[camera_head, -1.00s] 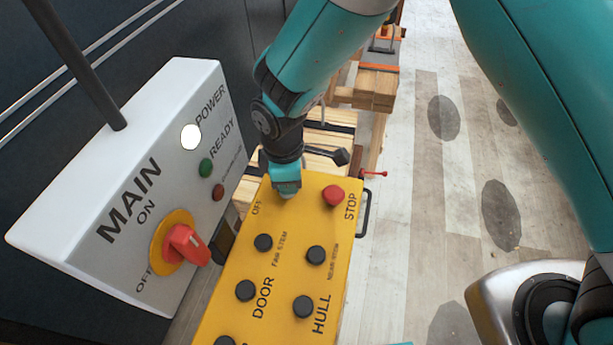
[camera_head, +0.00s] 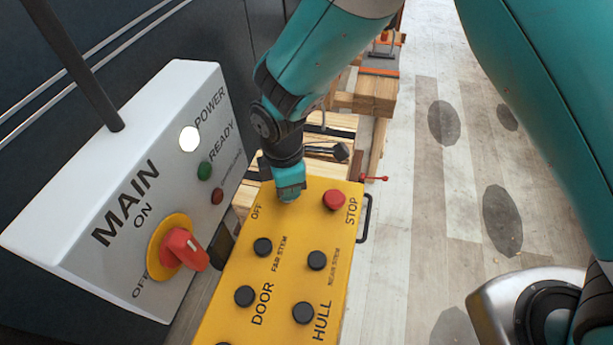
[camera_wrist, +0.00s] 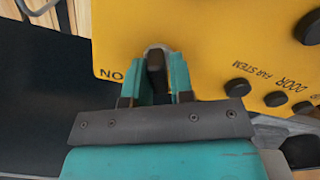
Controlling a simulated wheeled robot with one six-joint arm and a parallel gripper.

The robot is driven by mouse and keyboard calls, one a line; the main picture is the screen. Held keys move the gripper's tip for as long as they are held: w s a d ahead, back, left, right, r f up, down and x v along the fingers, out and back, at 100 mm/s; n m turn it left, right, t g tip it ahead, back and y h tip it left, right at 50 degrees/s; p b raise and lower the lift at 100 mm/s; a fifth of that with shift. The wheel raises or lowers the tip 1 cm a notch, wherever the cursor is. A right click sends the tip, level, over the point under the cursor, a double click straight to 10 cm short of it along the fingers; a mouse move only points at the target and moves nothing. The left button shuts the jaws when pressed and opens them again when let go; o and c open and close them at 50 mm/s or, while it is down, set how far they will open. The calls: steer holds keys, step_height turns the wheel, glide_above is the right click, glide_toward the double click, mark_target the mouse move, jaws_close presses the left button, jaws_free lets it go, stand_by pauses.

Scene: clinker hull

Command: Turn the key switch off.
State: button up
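The key switch sits at the top left of the yellow control box (camera_head: 315,285), by the OFF label. In the head view my gripper (camera_head: 289,194) comes down over it and hides it. In the wrist view the dark key (camera_wrist: 157,72) stands between the two teal fingers of my gripper (camera_wrist: 160,62), in front of a pale round collar. The fingers appear closed on the key's two sides, with little or no gap. The ON label, upside down, shows to the left of the fingers. The key's exact angle is hard to tell.
A red stop button (camera_head: 334,199) is just right of my gripper, with several black buttons below. A white MAIN panel (camera_head: 95,170) with a red rotary switch (camera_head: 184,250) stands at left. Stacked timber (camera_head: 375,95) is behind. The floor at right is clear.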

steer(key=o, duration=0.3)
steer(key=shift+s+a, duration=0.1)
steer(key=shift+s, duration=0.2)
steer(key=shift+o, duration=0.2)
steer(key=shift+w, duration=0.15)
steer(key=shift+r, duration=0.1)
steer(key=shift+w+r, duration=0.1)
steer(key=shift+r, duration=0.3)
step_height(320, 180, up, 16)
steer(key=b, duration=0.3)
steer(key=shift+s+d+r+b, duration=0.2)
steer(key=shift+s+r+b, duration=0.05)
steer(key=shift+b, duration=0.05)
